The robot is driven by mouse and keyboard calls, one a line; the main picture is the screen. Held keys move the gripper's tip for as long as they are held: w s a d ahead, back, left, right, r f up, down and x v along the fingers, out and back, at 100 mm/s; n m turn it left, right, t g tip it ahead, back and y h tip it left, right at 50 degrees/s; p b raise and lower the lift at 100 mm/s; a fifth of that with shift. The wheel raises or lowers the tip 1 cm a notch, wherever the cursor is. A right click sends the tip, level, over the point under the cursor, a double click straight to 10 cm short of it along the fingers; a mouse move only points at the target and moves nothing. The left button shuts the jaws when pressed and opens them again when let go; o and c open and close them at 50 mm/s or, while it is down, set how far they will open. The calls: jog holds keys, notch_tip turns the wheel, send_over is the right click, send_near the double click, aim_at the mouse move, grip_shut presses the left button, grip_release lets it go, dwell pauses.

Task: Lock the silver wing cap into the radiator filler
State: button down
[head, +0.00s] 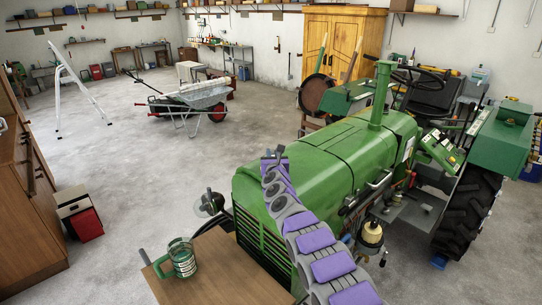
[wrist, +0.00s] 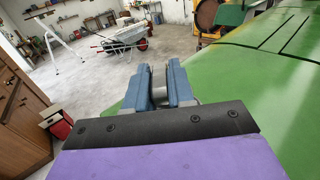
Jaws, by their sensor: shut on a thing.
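My gripper (head: 275,153) is over the front end of the green tractor hood (head: 330,152), at the end of my purple and grey arm. In the wrist view its two blue-grey fingers (wrist: 158,72) are closed around a small grey piece (wrist: 158,95), which I take to be the silver wing cap. Most of the piece is hidden between the fingers, and its wings cannot be made out. The radiator filler is not visible in either view; my arm and gripper cover part of the hood's front. The hood also shows in the wrist view (wrist: 240,75), right of the fingers.
A green exhaust pipe (head: 382,95) rises from the hood. A wheelbarrow (head: 195,99) stands farther back on open floor.

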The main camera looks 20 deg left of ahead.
jog(key=shift+s+a+f, duration=0.15)
jog(key=shift+a+f, duration=0.25)
jog(key=shift+a, duration=0.1)
jog(key=shift+s+a, duration=0.1)
jog(key=shift+a, duration=0.6)
jog(key=shift+w+d+r, duration=0.25)
jog(key=shift+d, duration=0.2)
jog(key=shift+s+d+r, duration=0.1)
jog(key=shift+d+r, duration=0.05)
jog(key=shift+a+b, duration=0.3)
jog(key=shift+d, duration=0.1)
jog(key=shift+d+b, duration=0.55)
jog(key=shift+d, duration=0.05)
